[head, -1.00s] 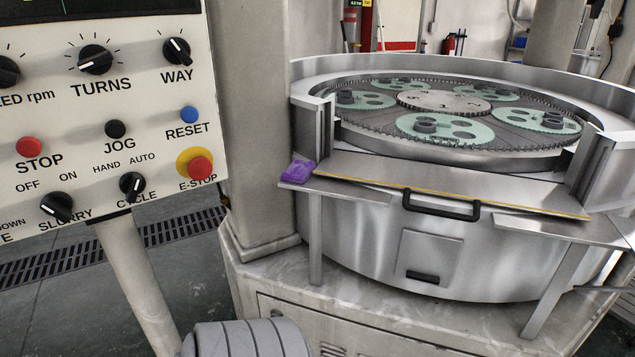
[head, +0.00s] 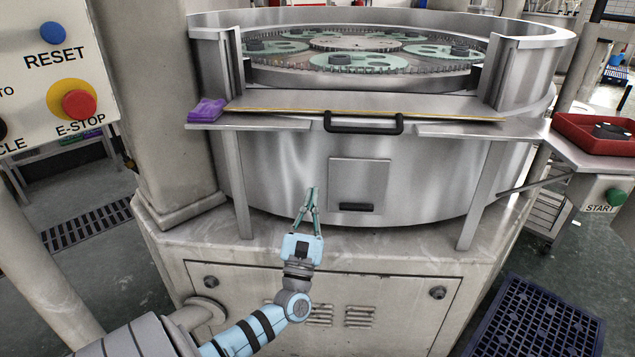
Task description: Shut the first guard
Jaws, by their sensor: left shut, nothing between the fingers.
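The guard (head: 290,103) is a flat metal flap with a yellow edge strip and a black bar handle (head: 363,124). It lies folded down, roughly level, across the gap in the machine's round steel wall, so the gap stands open. My left gripper (head: 312,192) is shut and empty, pointing up in front of the steel drum, below and left of the handle and apart from it. My right gripper is not in view.
A purple cloth (head: 207,110) lies on the left ledge beside the guard. A control panel (head: 55,70) with an E-STOP button stands at left. A red tray (head: 595,135) and START button (head: 616,196) are at right. A blue pallet (head: 535,320) lies on the floor.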

